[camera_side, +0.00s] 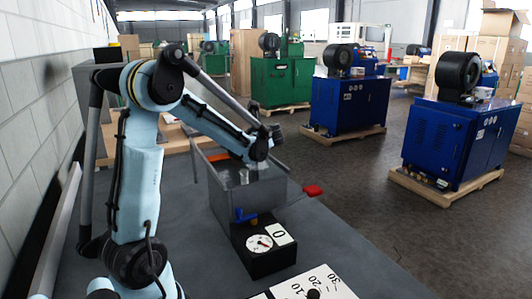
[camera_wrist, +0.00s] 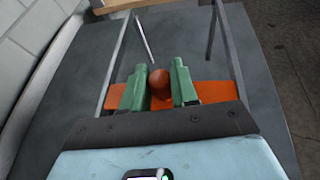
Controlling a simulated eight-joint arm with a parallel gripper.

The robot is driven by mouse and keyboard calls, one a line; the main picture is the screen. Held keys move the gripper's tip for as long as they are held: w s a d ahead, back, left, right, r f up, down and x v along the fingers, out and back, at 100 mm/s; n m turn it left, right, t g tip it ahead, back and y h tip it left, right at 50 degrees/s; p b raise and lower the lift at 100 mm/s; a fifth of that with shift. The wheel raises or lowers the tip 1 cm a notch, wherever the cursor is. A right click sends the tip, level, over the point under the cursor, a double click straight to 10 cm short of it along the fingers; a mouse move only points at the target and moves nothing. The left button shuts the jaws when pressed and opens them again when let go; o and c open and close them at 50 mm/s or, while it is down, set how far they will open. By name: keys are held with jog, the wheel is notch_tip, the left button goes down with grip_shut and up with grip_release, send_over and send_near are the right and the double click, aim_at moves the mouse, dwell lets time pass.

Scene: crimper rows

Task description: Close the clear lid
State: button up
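In the side view a grey, box-shaped tank (camera_side: 228,207) stands on the dark bench, and my gripper (camera_side: 258,172) is low over it. In the wrist view an orange strip (camera_wrist: 215,92) crosses the frame, with a round red-brown knob (camera_wrist: 160,90) on it. The two green fingers of my gripper (camera_wrist: 159,82) stand on either side of the knob, with little or no gap. I cannot tell whether they press on it. The clear lid's panel cannot be made out, so its angle is unclear.
A red handle (camera_side: 312,191) sticks out right of the tank. A blue tap (camera_side: 245,215) and a black box with a dial (camera_side: 262,246) are in front. A white numbered board (camera_side: 310,285) lies at the near edge. A wall is at the left.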

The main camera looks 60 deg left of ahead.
jog(key=o, duration=0.4)
jog(key=v, duration=1.2)
jog(key=shift+s, duration=0.1)
jog(key=shift+d+f+t+h, duration=0.15)
jog(key=shift+d+t+h, duration=0.15)
jog(key=shift+d, duration=0.05)
jog(key=s+d+f+n+t+h, duration=0.1)
jog(key=d+f+n+t+h, duration=0.2)
jog(key=d, duration=0.4)
jog(key=s+d+f+n+t+h, duration=0.1)
jog(key=d+f+n+t+h, duration=0.1)
jog(key=d+n+h, duration=0.3)
jog(key=s+d+f+n+t+h, duration=0.1)
jog(key=d+f+n+t+h, duration=0.2)
jog(key=d+n, duration=0.5)
jog(key=shift+d+f+t+h, duration=0.2)
jog(key=shift+d+h, duration=0.25)
jog(key=shift+d, duration=0.45)
jog(key=shift+d+f+t+h, duration=0.15)
jog(key=shift+d+t+h, duration=0.25)
jog(key=shift+d, duration=0.45)
